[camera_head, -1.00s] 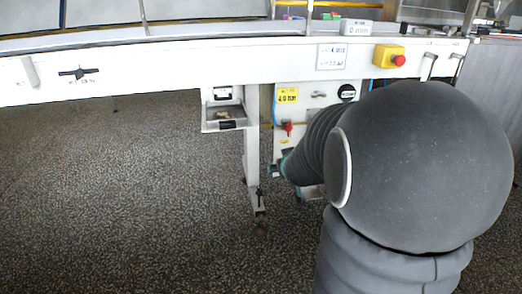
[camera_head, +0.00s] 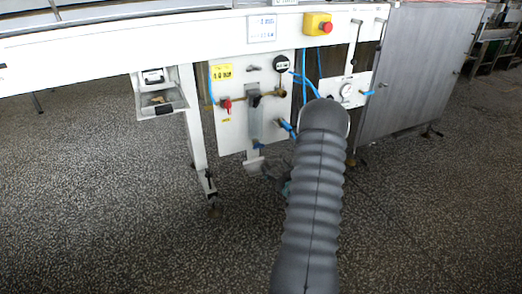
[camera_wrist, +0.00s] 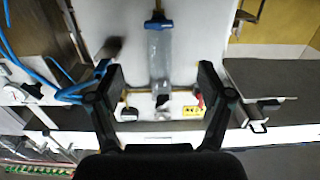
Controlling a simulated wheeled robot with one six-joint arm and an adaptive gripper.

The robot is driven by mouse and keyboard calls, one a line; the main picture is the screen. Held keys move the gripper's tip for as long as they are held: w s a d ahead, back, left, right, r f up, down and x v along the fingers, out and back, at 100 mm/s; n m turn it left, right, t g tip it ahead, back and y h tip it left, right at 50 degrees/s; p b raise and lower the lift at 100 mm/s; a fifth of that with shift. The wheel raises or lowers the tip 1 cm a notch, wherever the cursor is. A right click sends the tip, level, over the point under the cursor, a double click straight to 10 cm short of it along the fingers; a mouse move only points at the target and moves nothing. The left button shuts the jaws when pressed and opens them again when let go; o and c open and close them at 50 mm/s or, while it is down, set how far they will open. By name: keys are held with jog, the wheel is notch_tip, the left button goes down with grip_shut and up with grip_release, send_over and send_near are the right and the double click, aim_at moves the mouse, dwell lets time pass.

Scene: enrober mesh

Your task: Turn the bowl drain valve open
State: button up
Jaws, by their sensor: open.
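The filter bowl (camera_head: 255,122) is a clear cylinder hanging on a white panel (camera_head: 232,138) under the machine's rail. A small blue drain valve (camera_head: 258,146) is at its lower end. The wrist view looks inverted: the bowl (camera_wrist: 160,62) runs down the middle, with the blue drain valve (camera_wrist: 158,24) at its upper end. My gripper (camera_wrist: 156,72) is open and empty, its fingers to either side of the bowl in the picture. The drain valve appears beyond the fingertips, not between them. The gripper cannot be made out clearly in the head view, where my arm is in front.
Blue hoses (camera_wrist: 72,92) run close to one finger. A red-yellow emergency stop (camera_head: 318,24) is on the rail. Open floor lies in front.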

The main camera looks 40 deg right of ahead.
aim_at(260, 147)
jog(key=x, duration=1.3)
jog(key=shift+w+p, duration=0.3)
jog(key=shift+p, duration=0.05)
jog(key=c, duration=1.2)
